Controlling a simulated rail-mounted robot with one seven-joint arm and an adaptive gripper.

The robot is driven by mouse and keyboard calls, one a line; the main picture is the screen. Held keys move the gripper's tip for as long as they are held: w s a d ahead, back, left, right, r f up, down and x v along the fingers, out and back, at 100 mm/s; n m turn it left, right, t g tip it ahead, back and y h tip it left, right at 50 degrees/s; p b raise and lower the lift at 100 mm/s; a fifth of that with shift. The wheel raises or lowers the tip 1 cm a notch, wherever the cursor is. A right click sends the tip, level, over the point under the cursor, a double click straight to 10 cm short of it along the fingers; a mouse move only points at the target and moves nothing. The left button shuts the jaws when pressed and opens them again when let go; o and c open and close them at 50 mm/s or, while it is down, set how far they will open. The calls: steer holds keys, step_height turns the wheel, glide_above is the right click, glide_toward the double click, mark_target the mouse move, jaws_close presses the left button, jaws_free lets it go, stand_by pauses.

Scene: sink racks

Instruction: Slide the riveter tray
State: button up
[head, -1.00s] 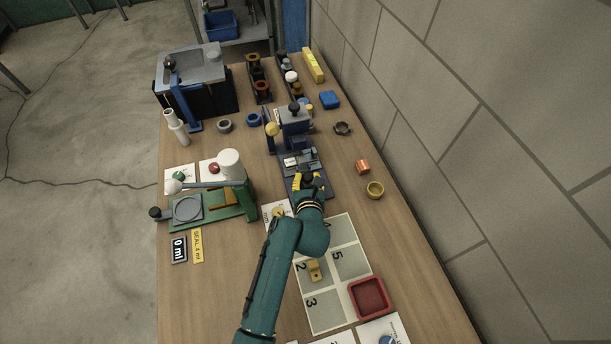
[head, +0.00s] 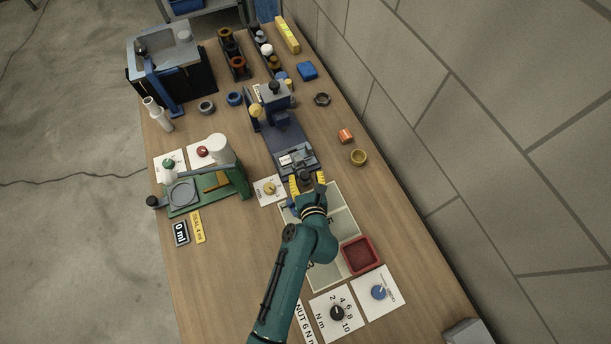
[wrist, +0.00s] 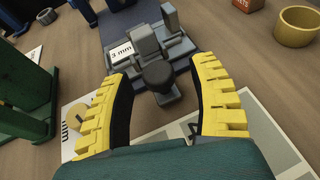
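The riveter (head: 275,105) stands on the bench as a dark blue press with a long base. Its tray (head: 297,160), grey with small blocks and a "3 mm" label, sits at the near end of the base, well in front of the press column. It also shows in the wrist view (wrist: 150,45). A dark round knob (wrist: 157,76) stands at the tray's near end. My gripper (head: 307,180) is over this end, its yellow fingers spread either side of the knob. In the wrist view (wrist: 162,78), gaps show between knob and both fingers.
A green press (head: 205,190) stands to the left. A numbered mat (head: 345,220) and red bin (head: 361,256) lie nearby, partly behind my arm.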

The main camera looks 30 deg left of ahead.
steer(key=shift+r, duration=0.15)
steer(key=v, duration=1.2)
